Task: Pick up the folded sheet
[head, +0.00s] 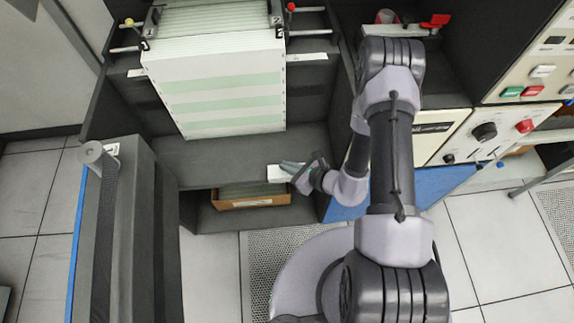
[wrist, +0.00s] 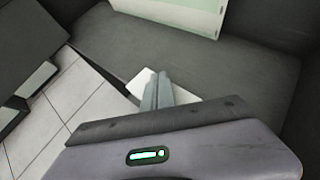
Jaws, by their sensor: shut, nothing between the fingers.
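A small white piece, which looks like the folded sheet (head: 275,174), is at the front edge of the dark shelf in the head view. In the wrist view the white sheet (wrist: 141,82) shows on both sides of my fingers, which hide its middle. My gripper (head: 286,166) is at this sheet, with its grey fingers together and nothing between them. The fingertips (wrist: 160,78) overlap the sheet in the wrist view. I cannot tell whether they touch it or are just above it.
Green-striped continuous paper (head: 222,85) hangs above the dark shelf (head: 215,162). An open cardboard box (head: 240,203) stands below the shelf. A control panel (head: 490,130) is at the right, and a dark cabinet (head: 130,220) at the left. The shelf left of my gripper is clear.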

